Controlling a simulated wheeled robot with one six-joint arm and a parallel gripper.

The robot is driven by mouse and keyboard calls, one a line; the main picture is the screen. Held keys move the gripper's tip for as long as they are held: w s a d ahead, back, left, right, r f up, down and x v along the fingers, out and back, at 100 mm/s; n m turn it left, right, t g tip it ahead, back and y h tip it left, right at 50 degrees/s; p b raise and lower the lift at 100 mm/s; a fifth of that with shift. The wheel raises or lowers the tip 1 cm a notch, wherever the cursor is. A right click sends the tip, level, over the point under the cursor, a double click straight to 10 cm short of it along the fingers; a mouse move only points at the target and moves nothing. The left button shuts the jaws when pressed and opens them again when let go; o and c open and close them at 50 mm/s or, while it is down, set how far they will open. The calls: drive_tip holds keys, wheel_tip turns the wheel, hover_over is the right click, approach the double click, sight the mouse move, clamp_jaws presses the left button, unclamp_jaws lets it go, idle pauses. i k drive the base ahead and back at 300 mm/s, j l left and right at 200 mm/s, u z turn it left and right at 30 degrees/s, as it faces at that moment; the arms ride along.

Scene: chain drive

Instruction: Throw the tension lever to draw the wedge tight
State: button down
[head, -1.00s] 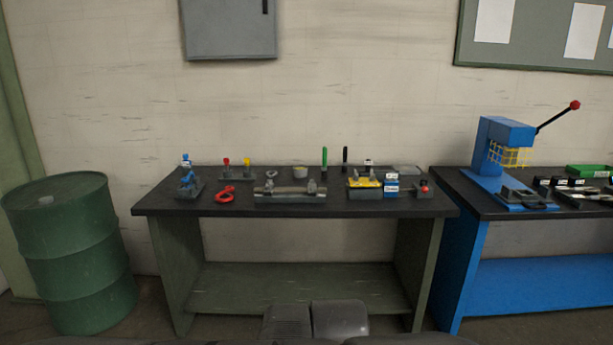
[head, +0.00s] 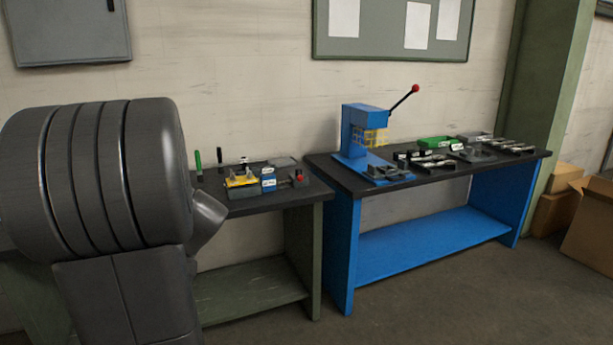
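A small grey block with a red knob (head: 299,178) stands at the right end of the dark-topped green bench. A black lever with a red ball end (head: 404,97) rises to the right from the blue press (head: 357,130) on the blue bench. I cannot tell from this view which one is the tension lever, and I cannot make out the wedge. My gripper is not in view.
A yellow-topped fixture (head: 241,181) and a blue box (head: 268,180) sit beside the red-knobbed block. The blue bench (head: 345,240) holds several dark parts and a green tray (head: 434,142). Cardboard boxes (head: 590,220) stand at the far right. Floor in front of the blue bench is clear.

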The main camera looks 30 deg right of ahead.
sight(298, 171)
drive_tip(key=i+l+z, duration=0.35)
drive_tip(key=i+l, duration=0.75)
drive_tip(key=l, duration=0.2)
drive_tip(key=i+l+z, duration=0.3)
drive_tip(key=i+l, duration=0.75)
drive_tip(key=i, duration=0.15)
